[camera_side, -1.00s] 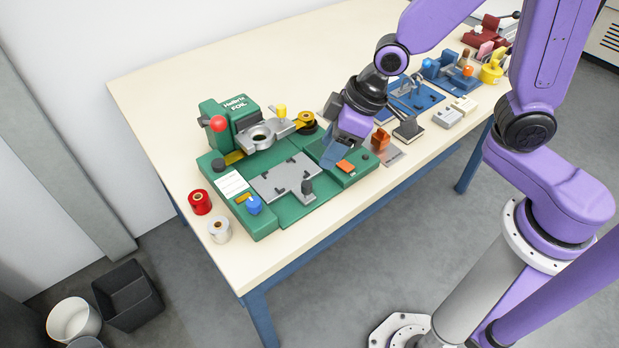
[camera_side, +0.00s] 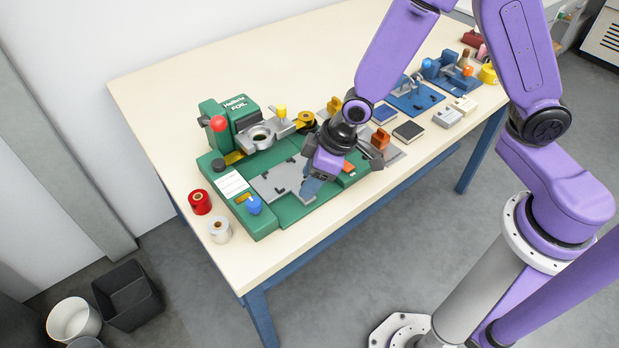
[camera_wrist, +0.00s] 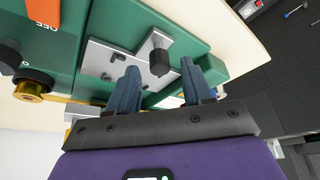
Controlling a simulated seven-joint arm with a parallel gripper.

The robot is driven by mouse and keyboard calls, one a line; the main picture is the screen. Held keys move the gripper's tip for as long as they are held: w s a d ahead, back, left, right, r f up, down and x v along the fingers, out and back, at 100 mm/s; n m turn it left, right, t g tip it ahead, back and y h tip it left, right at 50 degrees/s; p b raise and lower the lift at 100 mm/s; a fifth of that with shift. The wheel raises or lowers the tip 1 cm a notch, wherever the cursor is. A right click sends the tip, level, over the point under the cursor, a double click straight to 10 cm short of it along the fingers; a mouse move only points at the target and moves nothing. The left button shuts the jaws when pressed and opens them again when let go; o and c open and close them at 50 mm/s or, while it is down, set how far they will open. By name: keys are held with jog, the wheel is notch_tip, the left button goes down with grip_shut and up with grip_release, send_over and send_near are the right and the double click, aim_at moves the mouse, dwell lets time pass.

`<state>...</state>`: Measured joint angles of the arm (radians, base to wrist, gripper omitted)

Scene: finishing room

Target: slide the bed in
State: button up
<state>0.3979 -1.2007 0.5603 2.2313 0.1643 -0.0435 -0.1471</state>
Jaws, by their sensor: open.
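The bed is a grey metal plate (camera_side: 272,183) lying on the green foil machine (camera_side: 262,224). In the wrist view the bed (camera_wrist: 104,58) shows a black knob (camera_wrist: 160,62) on its narrow arm. My gripper (camera_side: 308,192) is low over the right part of the bed and hides the knob in the side view. In the wrist view my gripper (camera_wrist: 160,78) has its two blue fingers apart, with the knob in line with the gap between them. Whether the fingers reach around the knob, I cannot tell. Nothing is held.
The machine's head with a red ball (camera_side: 218,123) stands behind the bed at left. A blue knob (camera_side: 254,205) is at the front left. A red roll (camera_side: 200,202) and a white roll (camera_side: 219,230) stand left.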

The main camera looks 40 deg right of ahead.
jog(key=shift+w+a+f, duration=0.1)
jog(key=shift+a+f, duration=0.05)
jog(key=shift+f, duration=0.3)
jog(key=shift+c, duration=0.3)
grip_shut()
send_over(282, 169)
jog(key=shift+w, duration=0.1)
jog(key=shift+o, duration=0.3)
grip_release()
